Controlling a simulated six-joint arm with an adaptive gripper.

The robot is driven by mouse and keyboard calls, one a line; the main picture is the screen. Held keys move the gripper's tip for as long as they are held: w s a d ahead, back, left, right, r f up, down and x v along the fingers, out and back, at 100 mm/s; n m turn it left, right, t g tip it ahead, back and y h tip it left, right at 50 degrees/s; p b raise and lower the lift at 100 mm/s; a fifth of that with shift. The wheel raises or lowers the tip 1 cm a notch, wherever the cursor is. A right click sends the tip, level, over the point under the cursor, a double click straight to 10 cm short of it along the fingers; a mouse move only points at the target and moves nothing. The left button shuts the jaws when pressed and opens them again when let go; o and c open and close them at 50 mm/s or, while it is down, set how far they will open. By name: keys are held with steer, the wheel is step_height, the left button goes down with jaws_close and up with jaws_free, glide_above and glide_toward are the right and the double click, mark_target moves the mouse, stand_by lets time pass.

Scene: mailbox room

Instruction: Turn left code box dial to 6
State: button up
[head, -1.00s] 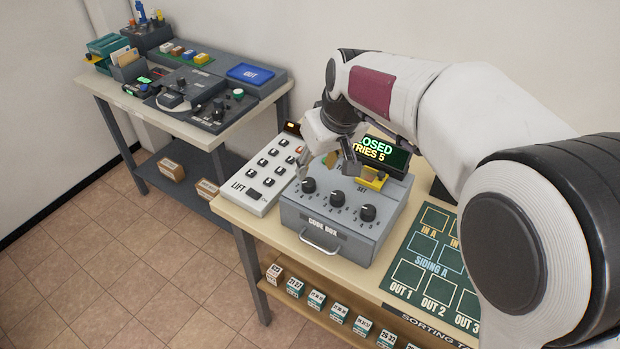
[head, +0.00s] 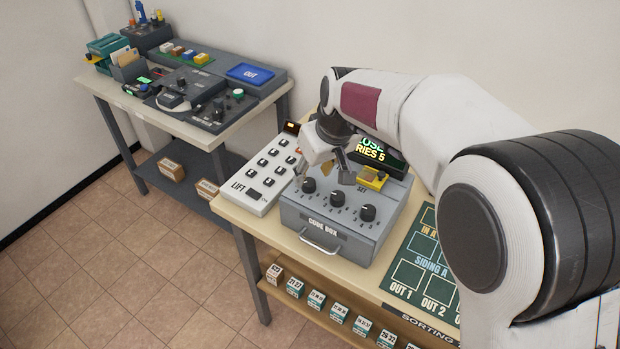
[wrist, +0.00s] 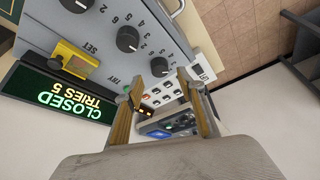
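The grey code box (head: 330,246) stands on the near table with three black dials in a row on its top. The left dial (head: 309,185) also shows in the wrist view (wrist: 159,67). Its pointer setting is too small to tell. My gripper (head: 324,183) is open and empty above the left rear of the box. In the wrist view its fingertips (wrist: 161,83) point towards the left dial, which shows in line with the gap between them. I cannot tell whether they touch it. The middle dial (wrist: 128,39) is clear of the fingers.
A yellow SET switch (head: 372,178) sits behind the right dial (head: 368,213). The display (wrist: 60,99) reads CLOSED, TRIES 5. A white LIFT keypad (head: 262,178) stands close left of the box. A green sorting board (head: 421,262) lies to the right.

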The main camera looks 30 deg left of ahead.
mark_target(309, 182)
steer(key=shift+x, duration=2.15)
steer(key=c, duration=1.1)
